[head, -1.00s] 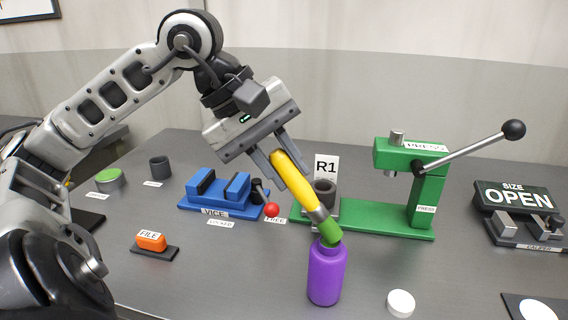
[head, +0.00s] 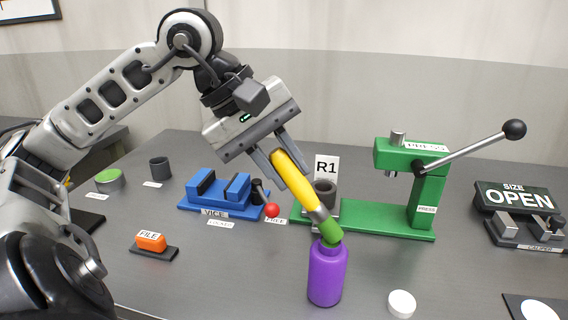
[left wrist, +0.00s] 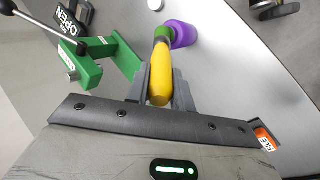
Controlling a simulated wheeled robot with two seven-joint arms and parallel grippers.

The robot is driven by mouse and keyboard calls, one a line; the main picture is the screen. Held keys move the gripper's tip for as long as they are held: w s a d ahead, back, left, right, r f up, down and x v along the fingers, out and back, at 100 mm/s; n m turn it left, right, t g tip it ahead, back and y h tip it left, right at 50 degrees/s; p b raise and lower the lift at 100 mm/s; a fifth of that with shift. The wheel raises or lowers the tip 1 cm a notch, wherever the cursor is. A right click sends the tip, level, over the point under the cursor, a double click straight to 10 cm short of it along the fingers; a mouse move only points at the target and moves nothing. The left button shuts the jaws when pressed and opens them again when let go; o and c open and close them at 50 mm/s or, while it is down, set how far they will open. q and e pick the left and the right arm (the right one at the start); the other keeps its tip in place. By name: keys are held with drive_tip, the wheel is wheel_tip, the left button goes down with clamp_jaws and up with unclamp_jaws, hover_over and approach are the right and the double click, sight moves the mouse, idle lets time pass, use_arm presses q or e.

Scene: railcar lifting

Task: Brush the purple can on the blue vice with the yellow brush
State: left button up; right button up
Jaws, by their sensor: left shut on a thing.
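My left gripper (head: 278,166) is shut on the yellow brush (head: 294,176), which tilts down to the right. The brush's green head (head: 330,231) is at the mouth of the purple can (head: 327,274); I cannot tell how far in it reaches. The can stands upright on the table, in front of the green press. In the left wrist view the brush (left wrist: 161,75) points at the purple can (left wrist: 182,34). The blue vice (head: 222,194) stands behind and left of the can, with nothing between its jaws. My right gripper is not in view.
A green press (head: 427,190) with a long lever stands behind right, a dark grey ring (head: 325,192) on its base. A white cap (head: 401,303) lies right of the can. An orange file block (head: 151,241) is at the left, a caliper (head: 525,232) at the far right.

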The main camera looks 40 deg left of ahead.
use_arm(q)
drive_tip(key=shift+f, duration=0.15)
idle(0.3)
drive_tip(key=shift+r, duration=0.25)
drive_tip(key=shift+r+p, duration=0.4)
drive_tip(key=shift+p, duration=0.2)
wheel_tip(320, 180, up, 3)
drive_tip(key=shift+f+p, duration=0.1)
drive_tip(key=shift+p, duration=1.1)
wheel_tip(320, 180, up, 3)
drive_tip(key=shift+f+p, duration=0.1)
drive_tip(key=shift+p, duration=1.05)
drive_tip(key=shift+r, duration=0.2)
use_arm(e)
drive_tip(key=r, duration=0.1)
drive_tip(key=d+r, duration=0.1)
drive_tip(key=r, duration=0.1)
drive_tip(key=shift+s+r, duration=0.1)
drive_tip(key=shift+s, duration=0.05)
use_arm(q)
drive_tip(key=shift+f, duration=0.1)
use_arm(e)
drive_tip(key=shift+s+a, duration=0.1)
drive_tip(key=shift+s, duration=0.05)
